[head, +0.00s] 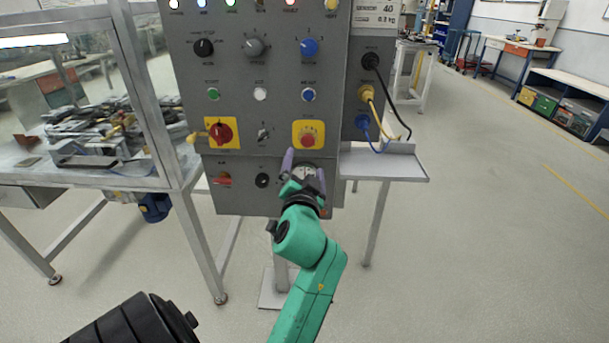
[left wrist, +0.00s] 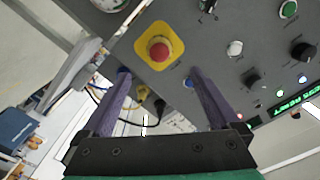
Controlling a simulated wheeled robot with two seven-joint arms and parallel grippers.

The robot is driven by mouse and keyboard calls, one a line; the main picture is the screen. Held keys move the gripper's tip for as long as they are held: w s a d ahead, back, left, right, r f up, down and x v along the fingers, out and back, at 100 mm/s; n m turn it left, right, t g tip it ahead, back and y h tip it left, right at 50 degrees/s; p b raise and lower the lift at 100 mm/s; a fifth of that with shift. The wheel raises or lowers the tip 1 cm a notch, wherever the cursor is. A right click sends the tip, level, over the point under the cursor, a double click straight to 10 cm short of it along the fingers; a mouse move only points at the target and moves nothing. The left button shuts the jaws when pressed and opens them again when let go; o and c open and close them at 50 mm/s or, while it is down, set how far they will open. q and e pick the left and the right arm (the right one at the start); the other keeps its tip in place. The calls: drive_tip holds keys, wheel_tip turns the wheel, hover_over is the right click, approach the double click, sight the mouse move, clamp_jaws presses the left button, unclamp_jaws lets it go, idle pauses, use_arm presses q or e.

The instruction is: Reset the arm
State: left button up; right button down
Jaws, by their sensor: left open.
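My left gripper (head: 305,170) is at the end of a green arm in front of the lower part of a grey control panel (head: 184,122). Its two purple fingers are apart with nothing between them. A red mushroom button (head: 307,140) on a yellow square plate is just above the fingertips in the head view. In the left wrist view the open fingers (left wrist: 158,75) point toward the panel, and the red button (left wrist: 159,50) appears beyond and between their tips. A gap from finger to panel is hard to judge. My right gripper is not in view.
The panel carries knobs, coloured buttons and a red rotary switch (head: 221,134). Yellow, blue and black cables (head: 366,100) plug in at its right, above a small metal shelf (head: 385,166). A cluttered workbench (head: 92,182) stands left. Open floor lies to the right.

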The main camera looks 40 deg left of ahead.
use_arm(q)
drive_tip(key=shift+v, duration=1.15)
